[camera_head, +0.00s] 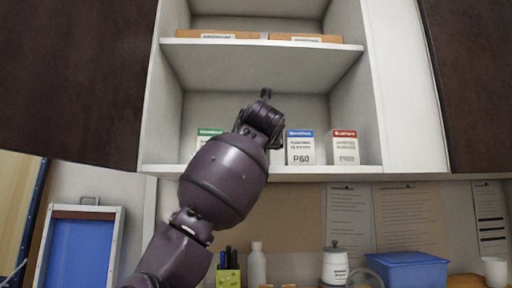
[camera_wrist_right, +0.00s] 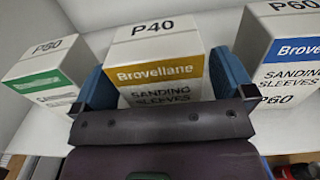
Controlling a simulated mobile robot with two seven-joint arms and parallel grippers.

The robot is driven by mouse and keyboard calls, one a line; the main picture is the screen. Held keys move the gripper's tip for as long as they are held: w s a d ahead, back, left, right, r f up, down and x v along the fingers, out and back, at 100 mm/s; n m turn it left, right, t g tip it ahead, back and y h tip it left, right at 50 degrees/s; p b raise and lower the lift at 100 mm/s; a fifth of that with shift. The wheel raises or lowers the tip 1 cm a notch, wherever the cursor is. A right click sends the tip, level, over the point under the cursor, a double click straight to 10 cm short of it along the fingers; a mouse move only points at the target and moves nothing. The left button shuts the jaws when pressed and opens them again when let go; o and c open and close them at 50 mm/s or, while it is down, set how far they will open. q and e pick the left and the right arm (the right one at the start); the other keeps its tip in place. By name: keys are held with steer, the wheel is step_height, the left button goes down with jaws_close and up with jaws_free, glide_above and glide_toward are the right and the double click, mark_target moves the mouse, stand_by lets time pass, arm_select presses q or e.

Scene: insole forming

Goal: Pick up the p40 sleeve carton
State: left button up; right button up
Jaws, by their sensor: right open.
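The P40 sleeve carton (camera_wrist_right: 155,65) is a white box with a yellow "Brovellane" band, standing upright in the right wrist view. My right gripper (camera_wrist_right: 163,82) is open, with one blue finger on each side of this carton. Whether the fingers touch its sides I cannot tell. In the head view my right arm reaches up to the shelf, its gripper (camera_head: 264,100) at the top, and hides most or all of the P40 carton. My left gripper is not in view.
On the same shelf (camera_head: 165,169) stand a green-banded carton (camera_wrist_right: 42,75) left, and a blue-banded P60 carton (camera_head: 300,148) and a red-banded carton (camera_head: 344,148) right. The neighbours stand close to my fingers. Cabinet walls bound the shelf; orange boxes (camera_head: 218,35) lie above.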

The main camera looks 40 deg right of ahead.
steer(key=shift+x, duration=1.3)
steer(key=shift+c, duration=0.3)
steer(key=c, duration=0.9)
steer(key=shift+c, duration=0.2)
